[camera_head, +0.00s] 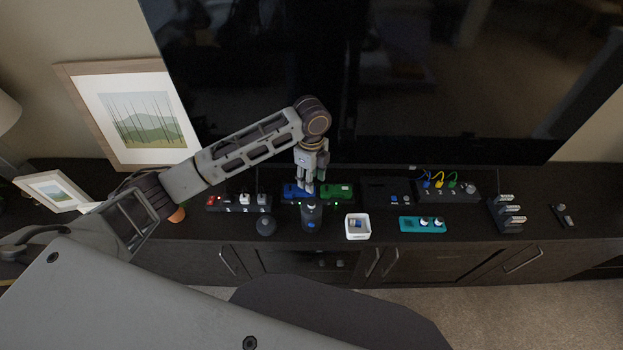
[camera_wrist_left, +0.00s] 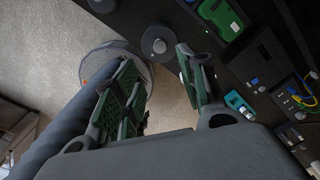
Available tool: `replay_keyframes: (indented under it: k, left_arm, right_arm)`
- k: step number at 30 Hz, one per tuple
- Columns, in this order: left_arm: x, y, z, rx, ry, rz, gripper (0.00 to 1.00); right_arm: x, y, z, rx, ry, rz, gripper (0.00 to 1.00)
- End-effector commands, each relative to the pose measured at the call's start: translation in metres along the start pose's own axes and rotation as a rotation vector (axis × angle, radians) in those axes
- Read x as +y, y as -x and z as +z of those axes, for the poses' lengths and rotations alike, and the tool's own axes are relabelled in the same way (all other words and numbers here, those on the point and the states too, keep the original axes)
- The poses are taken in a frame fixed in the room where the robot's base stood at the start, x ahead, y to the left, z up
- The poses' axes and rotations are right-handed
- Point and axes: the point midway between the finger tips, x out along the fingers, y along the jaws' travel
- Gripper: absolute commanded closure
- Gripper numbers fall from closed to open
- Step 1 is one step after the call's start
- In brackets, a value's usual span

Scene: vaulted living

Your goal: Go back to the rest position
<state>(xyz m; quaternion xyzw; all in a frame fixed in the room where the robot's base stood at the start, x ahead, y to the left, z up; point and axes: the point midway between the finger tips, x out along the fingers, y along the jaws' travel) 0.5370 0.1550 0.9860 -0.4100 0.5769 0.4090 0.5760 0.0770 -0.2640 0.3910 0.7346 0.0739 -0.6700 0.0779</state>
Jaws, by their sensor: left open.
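My left gripper (camera_head: 310,184) hangs from the arm that comes in from the left. It points down above the dark cabinet top (camera_head: 380,238), in front of the TV. In the left wrist view the left gripper (camera_wrist_left: 157,62) has its two green-padded fingers apart, with nothing between them. In the head view a dark upright cylinder (camera_head: 311,216) stands just below the fingertips in the picture. Blue (camera_head: 292,191) and green (camera_head: 338,190) modules lie close by the fingers. I cannot tell the exact height of the gripper. My right gripper is not in view.
A power strip (camera_head: 240,203), round dark knob (camera_head: 266,226), white box (camera_head: 357,227), teal strip (camera_head: 422,224), cable box (camera_head: 447,190) and dark rack (camera_head: 507,214) crowd the cabinet. Behind are the large TV (camera_head: 380,80) and a framed picture (camera_head: 140,118). Carpet (camera_head: 540,305) lies in front.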

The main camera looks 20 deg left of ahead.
Motion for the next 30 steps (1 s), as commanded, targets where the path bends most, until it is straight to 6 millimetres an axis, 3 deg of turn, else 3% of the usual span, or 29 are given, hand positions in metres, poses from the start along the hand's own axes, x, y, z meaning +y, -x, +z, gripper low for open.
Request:
replay_keyframes:
  k: [19, 30]
  left_arm:
    - [0.001, -0.002, -0.004, 0.005, 0.005, -0.003, 0.59]
    - [0.015, -0.020, -0.039, 0.060, 0.106, -0.051, 0.59]
  right_arm:
    - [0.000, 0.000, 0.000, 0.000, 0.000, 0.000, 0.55]
    - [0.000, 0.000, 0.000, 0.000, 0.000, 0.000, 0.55]
